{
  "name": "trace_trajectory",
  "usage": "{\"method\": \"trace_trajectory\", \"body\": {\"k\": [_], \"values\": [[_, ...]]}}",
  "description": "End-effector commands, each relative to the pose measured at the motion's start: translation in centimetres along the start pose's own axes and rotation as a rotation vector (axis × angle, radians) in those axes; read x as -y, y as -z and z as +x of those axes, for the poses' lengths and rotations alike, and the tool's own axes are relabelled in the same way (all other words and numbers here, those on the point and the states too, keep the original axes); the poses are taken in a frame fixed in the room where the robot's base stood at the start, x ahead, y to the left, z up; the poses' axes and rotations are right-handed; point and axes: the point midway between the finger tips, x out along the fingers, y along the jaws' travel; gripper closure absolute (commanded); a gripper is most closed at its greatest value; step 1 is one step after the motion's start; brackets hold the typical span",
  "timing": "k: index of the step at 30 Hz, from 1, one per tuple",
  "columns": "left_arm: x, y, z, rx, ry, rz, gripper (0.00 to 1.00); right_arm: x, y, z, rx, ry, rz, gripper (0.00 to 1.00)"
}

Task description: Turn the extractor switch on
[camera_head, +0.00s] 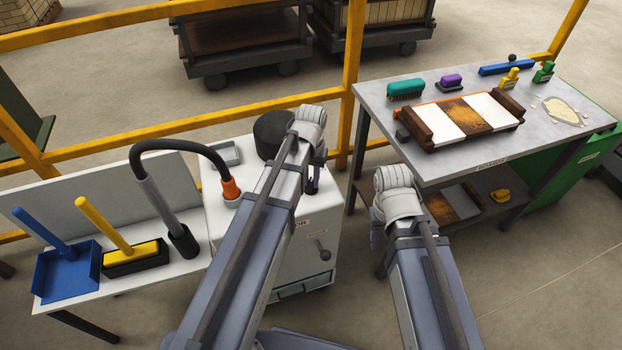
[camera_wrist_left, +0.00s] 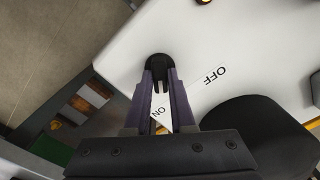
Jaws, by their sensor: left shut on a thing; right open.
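The extractor is a white cabinet (camera_head: 218,215) with a black round drum (camera_head: 271,134) on top and a hose in an orange collar (camera_head: 231,189). My left arm reaches over it, and my left gripper (camera_head: 312,182) is at its right side, partly hidden by the arm. In the left wrist view, my left gripper (camera_wrist_left: 161,82) is shut on the black switch knob (camera_wrist_left: 157,62) on the white top. An ON label (camera_wrist_left: 159,113) shows between the fingers, and an OFF label (camera_wrist_left: 215,75) lies to their right. My right arm ends right of the cabinet; its jaws are hidden.
A grey workbench (camera_head: 400,164) at the right holds brushes and a brick mould (camera_head: 464,120). A white side table (camera_head: 190,268) at the left holds a blue dustpan (camera_head: 65,275) and a yellow brush (camera_head: 135,256). Yellow railing (camera_head: 352,75) runs behind.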

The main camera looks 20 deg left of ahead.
Motion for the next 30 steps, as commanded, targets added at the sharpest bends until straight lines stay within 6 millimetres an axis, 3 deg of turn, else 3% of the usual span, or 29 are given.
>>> {"method": "trace_trajectory", "body": {"k": [12,28,29,30], "values": [[0.00,-0.02,0.01,0.000,0.000,0.159,1.00,0.00,0.00,0.01,0.000,0.000,0.000,0.50],[-0.01,-0.03,0.01,0.001,0.000,0.181,1.00,0.00,0.00,0.01,0.000,0.000,0.000,0.50],[-0.01,-0.03,0.01,0.001,0.000,0.181,0.76,0.00,0.00,0.01,0.000,0.000,0.000,0.50],[-0.01,-0.03,0.01,0.001,0.000,0.180,0.72,0.00,0.00,0.01,0.000,0.000,0.000,0.50]]}}
